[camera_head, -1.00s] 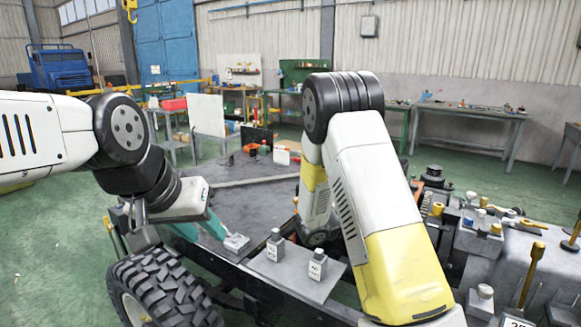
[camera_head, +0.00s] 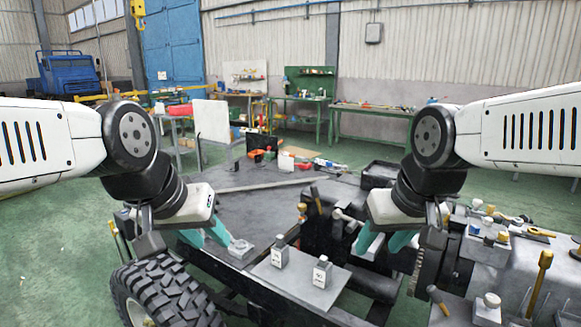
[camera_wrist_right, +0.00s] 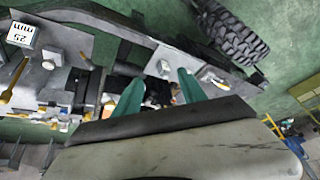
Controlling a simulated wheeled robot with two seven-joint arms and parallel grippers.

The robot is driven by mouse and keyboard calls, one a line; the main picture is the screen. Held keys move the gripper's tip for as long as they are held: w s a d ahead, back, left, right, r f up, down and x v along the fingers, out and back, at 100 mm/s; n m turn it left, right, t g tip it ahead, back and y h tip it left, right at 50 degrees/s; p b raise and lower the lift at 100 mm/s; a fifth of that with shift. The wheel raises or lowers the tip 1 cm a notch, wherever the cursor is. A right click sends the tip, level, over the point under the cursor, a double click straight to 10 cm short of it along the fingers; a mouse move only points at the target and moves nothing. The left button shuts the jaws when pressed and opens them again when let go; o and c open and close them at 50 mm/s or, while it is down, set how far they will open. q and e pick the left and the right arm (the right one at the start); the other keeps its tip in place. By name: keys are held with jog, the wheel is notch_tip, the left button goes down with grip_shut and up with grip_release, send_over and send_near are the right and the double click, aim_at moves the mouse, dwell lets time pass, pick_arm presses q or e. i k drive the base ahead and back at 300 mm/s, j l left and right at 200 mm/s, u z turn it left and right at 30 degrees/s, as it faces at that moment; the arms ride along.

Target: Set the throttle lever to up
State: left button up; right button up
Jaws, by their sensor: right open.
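I cannot tell for certain which part is the throttle lever. A tall yellow-handled lever (camera_head: 540,280) stands at the right of the chassis, and a short lever with a yellow tip (camera_head: 437,298) leans nearby. A lever with a pale round knob (camera_head: 343,214) and dark upright levers (camera_head: 316,200) are near the chassis middle. My right gripper (camera_head: 382,243) is open, pointing down just right of these, with nothing seen held; its teal fingers also show in the right wrist view (camera_wrist_right: 160,92). My left gripper (camera_head: 206,236) looks open and empty over the chassis's left edge.
A grey plate (camera_head: 300,292) with two labelled blocks lies at the chassis front. A large tyre (camera_head: 160,295) is at front left. Engine parts crowd the right side. The flat dark deck (camera_head: 250,205) is mostly clear behind the left gripper.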

aim_at(353, 223)
jog(key=z, duration=0.55)
jog(key=i+j+z, duration=0.6)
jog(key=i, duration=0.15)
